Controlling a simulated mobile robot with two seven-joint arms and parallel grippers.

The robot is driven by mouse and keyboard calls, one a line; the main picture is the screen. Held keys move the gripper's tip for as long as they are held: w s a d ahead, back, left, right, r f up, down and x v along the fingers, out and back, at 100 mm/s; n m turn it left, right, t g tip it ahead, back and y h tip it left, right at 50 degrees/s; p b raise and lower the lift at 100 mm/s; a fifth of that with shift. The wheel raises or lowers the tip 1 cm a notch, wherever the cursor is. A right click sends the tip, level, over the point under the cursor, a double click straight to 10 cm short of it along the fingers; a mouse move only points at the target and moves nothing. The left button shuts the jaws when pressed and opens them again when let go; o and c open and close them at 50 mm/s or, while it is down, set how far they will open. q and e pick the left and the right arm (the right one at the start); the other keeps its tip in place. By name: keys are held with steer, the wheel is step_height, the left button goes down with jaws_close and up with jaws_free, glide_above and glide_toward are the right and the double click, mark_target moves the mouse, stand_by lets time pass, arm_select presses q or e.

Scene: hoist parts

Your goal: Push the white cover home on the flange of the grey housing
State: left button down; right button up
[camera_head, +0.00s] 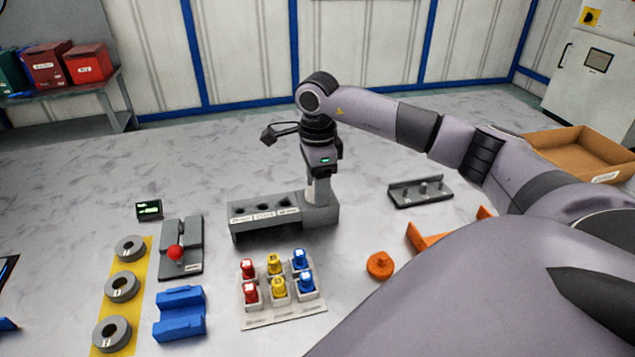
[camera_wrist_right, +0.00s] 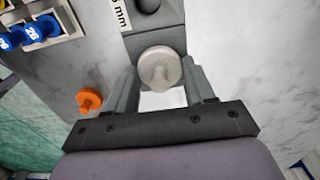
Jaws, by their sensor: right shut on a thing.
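My right gripper (camera_head: 318,178) points down over the right end of a long grey block (camera_head: 262,228) with several holes and white labels. In the wrist view, the right gripper (camera_wrist_right: 161,88) has its two fingers on either side of a round, off-white cover (camera_wrist_right: 158,66) with a small raised knob, and is shut on it. The cover shows as a pale upright shape (camera_head: 318,191) below the gripper in the head view, at the block's right end. The flange is hidden, and I cannot tell whether the cover is fully seated. My left gripper is not in view.
A tray of red, yellow and blue knobs (camera_head: 284,314) stands in front of the block. An orange round part (camera_head: 380,265) lies to the right, with a dark grey rack (camera_head: 420,191) behind. Grey rings (camera_head: 122,287) and a blue block (camera_head: 180,314) are at left.

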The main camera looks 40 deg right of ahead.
stand_by(0.9)
steer(key=o, duration=1.1)
steer(key=shift+c, duration=0.2)
steer(key=shift+r+p, duration=2.8)
steer(key=shift+r, duration=0.7)
steer(key=shift+f, duration=0.1)
